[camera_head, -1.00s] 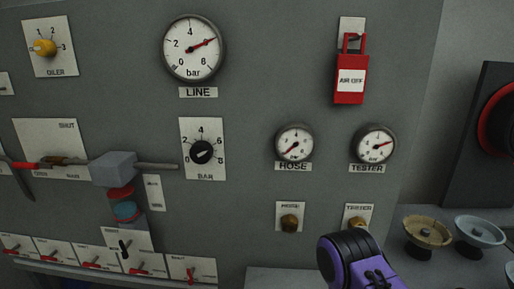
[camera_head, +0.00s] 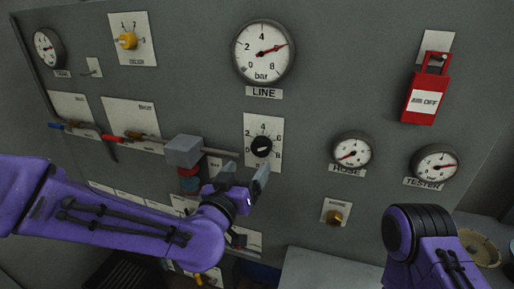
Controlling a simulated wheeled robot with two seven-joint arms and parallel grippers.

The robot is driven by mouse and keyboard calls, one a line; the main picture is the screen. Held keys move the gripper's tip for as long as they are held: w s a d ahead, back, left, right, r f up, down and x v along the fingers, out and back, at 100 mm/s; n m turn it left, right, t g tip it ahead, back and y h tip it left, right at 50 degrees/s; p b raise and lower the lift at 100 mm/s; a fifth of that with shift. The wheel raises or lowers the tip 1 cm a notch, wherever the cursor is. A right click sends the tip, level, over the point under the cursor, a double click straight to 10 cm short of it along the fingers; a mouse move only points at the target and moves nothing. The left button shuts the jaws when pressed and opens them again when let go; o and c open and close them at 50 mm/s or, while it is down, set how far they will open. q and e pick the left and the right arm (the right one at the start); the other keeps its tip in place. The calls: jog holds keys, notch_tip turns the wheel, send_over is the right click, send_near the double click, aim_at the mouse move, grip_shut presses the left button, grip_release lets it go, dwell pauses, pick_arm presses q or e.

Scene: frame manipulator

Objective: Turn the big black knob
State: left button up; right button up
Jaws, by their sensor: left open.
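The big black knob (camera_head: 261,146) sits on a white plate marked with a scale up to 8, below the LINE gauge (camera_head: 264,52). My left gripper (camera_head: 245,176) is open, its two grey fingers just below the knob. The right finger overlaps the lower edge of the plate in the picture. Nothing shows between the fingers, and no contact with the knob can be seen. My right arm (camera_head: 425,245) comes in at the lower right; its gripper is out of view.
A grey block (camera_head: 184,150) and pipe stand out from the panel left of the knob. A red AIR OFF tag lock (camera_head: 424,92) hangs at upper right. The HOSE gauge (camera_head: 352,150) and TESTER gauge (camera_head: 435,163) are to the right. A yellow OILER knob (camera_head: 127,41) is upper left.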

aim_at(260, 152)
pick_arm(q)
jog(key=p+x, duration=0.2)
jog(key=x, duration=0.5)
jog(key=shift+w+d, duration=0.1)
jog(key=shift+w, duration=0.1)
jog(key=shift+w+d+f, duration=0.1)
jog(key=shift+w, duration=0.35)
jog(key=c, duration=1)
